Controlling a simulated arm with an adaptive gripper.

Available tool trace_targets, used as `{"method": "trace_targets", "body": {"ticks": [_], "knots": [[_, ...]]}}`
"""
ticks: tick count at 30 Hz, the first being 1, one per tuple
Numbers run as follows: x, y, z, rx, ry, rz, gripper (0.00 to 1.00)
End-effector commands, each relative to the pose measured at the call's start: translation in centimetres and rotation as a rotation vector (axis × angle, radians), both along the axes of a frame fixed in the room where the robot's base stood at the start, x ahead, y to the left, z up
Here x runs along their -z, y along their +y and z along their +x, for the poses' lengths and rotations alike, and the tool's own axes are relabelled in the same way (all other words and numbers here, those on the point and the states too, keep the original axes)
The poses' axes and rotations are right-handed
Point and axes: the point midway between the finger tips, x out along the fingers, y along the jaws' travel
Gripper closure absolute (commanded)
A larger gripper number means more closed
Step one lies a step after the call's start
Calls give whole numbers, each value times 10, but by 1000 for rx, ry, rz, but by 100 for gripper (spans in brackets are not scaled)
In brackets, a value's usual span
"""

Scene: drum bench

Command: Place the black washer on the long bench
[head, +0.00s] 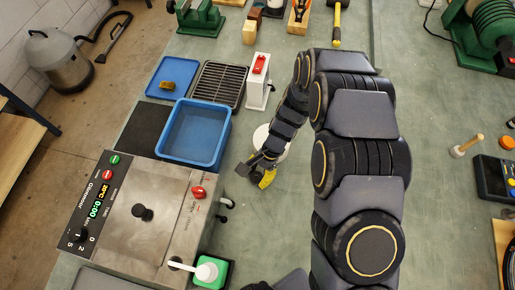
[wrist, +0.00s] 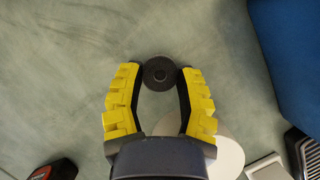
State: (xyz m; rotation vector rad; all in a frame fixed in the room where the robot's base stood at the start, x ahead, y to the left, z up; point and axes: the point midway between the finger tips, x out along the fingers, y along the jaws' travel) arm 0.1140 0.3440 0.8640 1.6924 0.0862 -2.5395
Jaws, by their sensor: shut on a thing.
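The black washer (wrist: 159,73) is a dark ring held between the tips of my gripper's yellow fingers in the wrist view. My gripper (wrist: 160,80) is shut on it. In the head view my gripper (head: 262,178) is small, to the right of the blue tub, and the washer cannot be made out there. The long bench (head: 290,215) is the grey-green top. Bare bench top (wrist: 70,70) lies beneath the washer in the wrist view; the gap between them cannot be judged.
A blue tub (head: 195,135) stands left of my gripper, with a steel heated tank (head: 150,210) in front of it. A white disc (head: 269,140) lies under my arm. A black rack (head: 218,84) and white switch box (head: 258,80) stand further back.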

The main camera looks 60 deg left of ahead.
Motion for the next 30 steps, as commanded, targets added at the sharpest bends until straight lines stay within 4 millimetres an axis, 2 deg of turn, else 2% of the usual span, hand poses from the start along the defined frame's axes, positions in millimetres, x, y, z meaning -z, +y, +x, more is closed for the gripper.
{"method": "trace_targets", "body": {"ticks": [5,7,8,20,23,30], "knots": [[2,0,0,0,1,-1,73],[2,0,0,0,0,0,46],[2,0,0,0,0,0,37],[-2,0,1,0,0,0,37],[-14,1,6,-1,0,1,37],[-62,4,27,2,-5,5,37]]}}
